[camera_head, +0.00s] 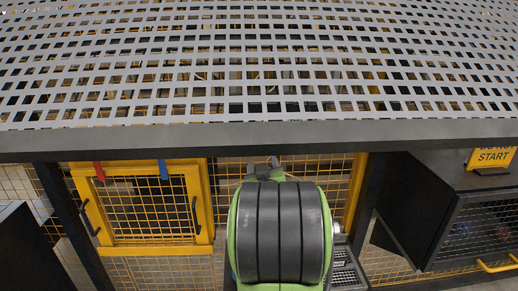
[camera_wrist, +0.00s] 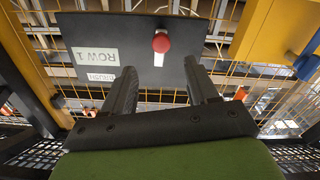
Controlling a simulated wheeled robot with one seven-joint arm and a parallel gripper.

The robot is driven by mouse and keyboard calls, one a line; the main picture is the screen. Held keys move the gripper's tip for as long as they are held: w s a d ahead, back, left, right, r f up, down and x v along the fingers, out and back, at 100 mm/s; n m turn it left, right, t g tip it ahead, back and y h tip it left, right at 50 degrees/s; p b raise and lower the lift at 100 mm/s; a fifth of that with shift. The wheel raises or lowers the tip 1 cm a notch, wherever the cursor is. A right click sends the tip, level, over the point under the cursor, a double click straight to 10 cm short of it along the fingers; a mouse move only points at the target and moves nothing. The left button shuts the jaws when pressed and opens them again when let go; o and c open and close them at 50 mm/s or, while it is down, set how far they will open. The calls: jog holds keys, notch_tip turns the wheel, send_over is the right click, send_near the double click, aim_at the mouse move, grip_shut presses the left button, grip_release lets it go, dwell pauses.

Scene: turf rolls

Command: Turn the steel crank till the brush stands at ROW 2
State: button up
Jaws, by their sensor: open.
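My gripper (camera_wrist: 161,82) is open and empty in the wrist view, its two dark fingers pointing at a dark grey panel (camera_wrist: 125,32). The panel bears a white label (camera_wrist: 82,56) that seems to read ROW 1, upside down, and a smaller white label (camera_wrist: 101,74) too small to read surely. A red round knob (camera_wrist: 161,42) on a short pale stem stands between and beyond the fingertips, apart from them. In the head view my gripper (camera_head: 263,166) points away below the edge of a perforated plate. I cannot make out the steel crank or the brush for certain.
The grey perforated plate (camera_head: 250,136) spans the top. A yellow-framed mesh door (camera_head: 208,205) with red and blue tags is at left. A dark cabinet (camera_head: 425,205) with a yellow START sign (camera_head: 492,157) is at right. Yellow mesh stands behind.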

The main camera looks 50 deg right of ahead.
jog(key=x, duration=1.1)
jog(key=shift+w+d+p, duration=0.25)
jog(key=shift+w+p, duration=0.1)
jog(key=shift+p, duration=0.05)
jog(key=shift+c, duration=0.3)
grip_shut()
